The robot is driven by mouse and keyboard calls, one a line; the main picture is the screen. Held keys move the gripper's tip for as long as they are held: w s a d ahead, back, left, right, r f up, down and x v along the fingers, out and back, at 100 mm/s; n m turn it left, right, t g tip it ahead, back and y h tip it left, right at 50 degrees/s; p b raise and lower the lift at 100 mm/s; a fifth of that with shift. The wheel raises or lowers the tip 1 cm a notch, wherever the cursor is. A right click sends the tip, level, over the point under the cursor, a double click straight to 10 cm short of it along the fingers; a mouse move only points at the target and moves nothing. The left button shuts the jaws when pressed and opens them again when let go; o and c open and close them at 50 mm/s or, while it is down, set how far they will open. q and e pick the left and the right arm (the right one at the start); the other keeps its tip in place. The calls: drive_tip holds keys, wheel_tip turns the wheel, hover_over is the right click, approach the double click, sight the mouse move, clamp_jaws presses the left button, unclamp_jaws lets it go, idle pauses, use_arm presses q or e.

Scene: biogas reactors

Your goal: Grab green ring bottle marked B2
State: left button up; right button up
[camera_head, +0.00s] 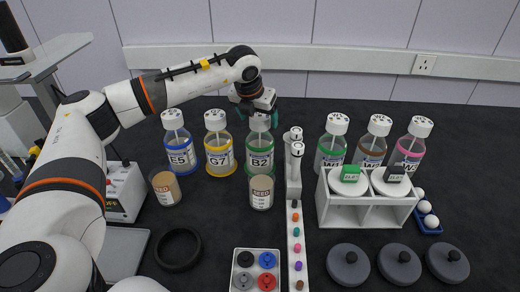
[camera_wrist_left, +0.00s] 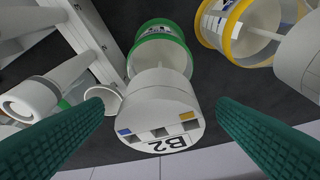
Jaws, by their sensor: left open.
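The green ring bottle marked B2 (camera_head: 260,150) stands upright on the dark bench, at the right end of a row with the blue ring bottle E5 (camera_head: 178,145) and the yellow ring bottle G7 (camera_head: 218,148). My left gripper (camera_head: 257,112) is open at the top of B2 in the head view, partly hiding its cap. In the left wrist view the B2 cap (camera_wrist_left: 160,112) lies between the two green fingers of my left gripper (camera_wrist_left: 168,135), with gaps on both sides. My right gripper is not in view.
A seed cup (camera_head: 261,192) stands in front of B2, and another cup (camera_head: 165,187) stands left. A grey-white stand (camera_head: 293,165) is close to B2's right. A white rack (camera_head: 367,208) and several more bottles stand further right. A black ring (camera_head: 178,249) lies front left.

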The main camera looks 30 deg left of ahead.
sight(260, 146)
use_arm(q)
drive_tip(key=shift+w+f, duration=0.15)
drive_tip(key=shift+f, duration=0.2)
drive_tip(key=p+x, duration=0.1)
drive_tip(key=x, duration=0.2)
drive_tip(key=shift+w+f+p, duration=0.15)
drive_tip(key=shift+f+p, duration=0.1)
drive_tip(key=shift+p, duration=0.1)
drive_tip(key=shift+w+f, duration=0.2)
drive_tip(key=shift+f, duration=0.2)
drive_tip(key=shift+s, duration=0.1)
drive_tip(key=shift+c, duration=0.3)
drive_tip(key=shift+r, duration=0.1)
clamp_jaws()
